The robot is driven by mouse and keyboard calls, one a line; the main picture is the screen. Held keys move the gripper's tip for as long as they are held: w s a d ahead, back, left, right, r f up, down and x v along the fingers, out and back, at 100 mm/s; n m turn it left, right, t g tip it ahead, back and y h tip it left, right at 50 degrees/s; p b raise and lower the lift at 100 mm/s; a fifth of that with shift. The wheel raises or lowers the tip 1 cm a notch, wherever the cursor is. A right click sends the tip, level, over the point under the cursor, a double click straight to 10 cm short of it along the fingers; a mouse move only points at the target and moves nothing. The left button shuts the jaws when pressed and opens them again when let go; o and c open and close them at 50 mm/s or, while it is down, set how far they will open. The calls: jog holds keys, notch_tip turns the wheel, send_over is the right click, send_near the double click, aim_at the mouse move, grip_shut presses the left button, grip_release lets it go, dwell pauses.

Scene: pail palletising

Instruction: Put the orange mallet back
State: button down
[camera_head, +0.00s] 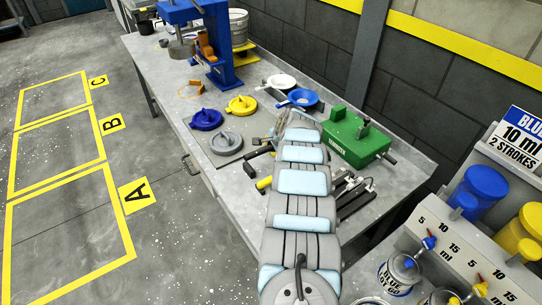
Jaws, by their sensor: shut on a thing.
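My arm reaches away over the grey workbench (225,180), and my gripper (277,127) is at its far end, mostly hidden by the arm's last links. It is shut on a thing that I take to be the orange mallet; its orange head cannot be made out. A black handle (258,153) sticks out to the left just nearer than the gripper; I cannot tell whether it belongs to the mallet. A yellow-ended tool (263,183) shows beside the arm. Small orange pieces show at the blue press (222,45) and on the bench (190,89).
Blue (206,119), yellow (240,104) and grey lids (227,141) lie left of the gripper. A green machine (355,136) stands close on the right, before the wall. A dispenser rack (470,245) is at right.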

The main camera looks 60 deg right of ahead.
jog(key=shift+w+f, duration=0.1)
jog(key=shift+w, duration=0.05)
jog(key=shift+w+d+f, duration=0.1)
jog(key=shift+f, duration=0.1)
jog(key=shift+f+b, duration=0.8)
jog(key=shift+f, duration=0.8)
jog(key=shift+w+r, duration=0.1)
jog(key=c, duration=1)
grip_release()
jog(key=shift+r, duration=0.1)
